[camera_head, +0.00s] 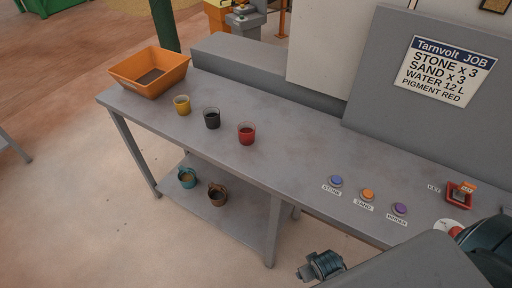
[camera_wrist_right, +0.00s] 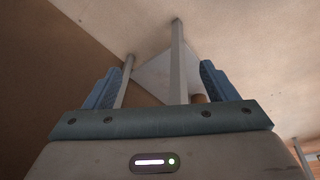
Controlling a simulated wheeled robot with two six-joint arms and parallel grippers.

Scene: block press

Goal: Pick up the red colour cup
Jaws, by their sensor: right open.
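The red cup (camera_head: 247,134) stands upright on the grey table, at the right end of a row of cups. A black cup (camera_head: 212,119) and a yellow cup (camera_head: 182,105) stand to its left. My right gripper (camera_wrist_right: 157,78) is open in the right wrist view, with nothing between its two blue fingers. In the head view, a dark teal part (camera_head: 324,265), which seems to belong to my right arm, shows low in front of the table, well apart from the red cup. The red cup cannot be made out in the wrist view. My left gripper is not in view.
An orange bin (camera_head: 150,74) stands at the table's left end. Blue (camera_head: 336,181), orange (camera_head: 368,194) and purple (camera_head: 400,208) buttons sit to the right. A teal cup (camera_head: 187,178) and a brown cup (camera_head: 217,195) are on the lower shelf. Table around the red cup is clear.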

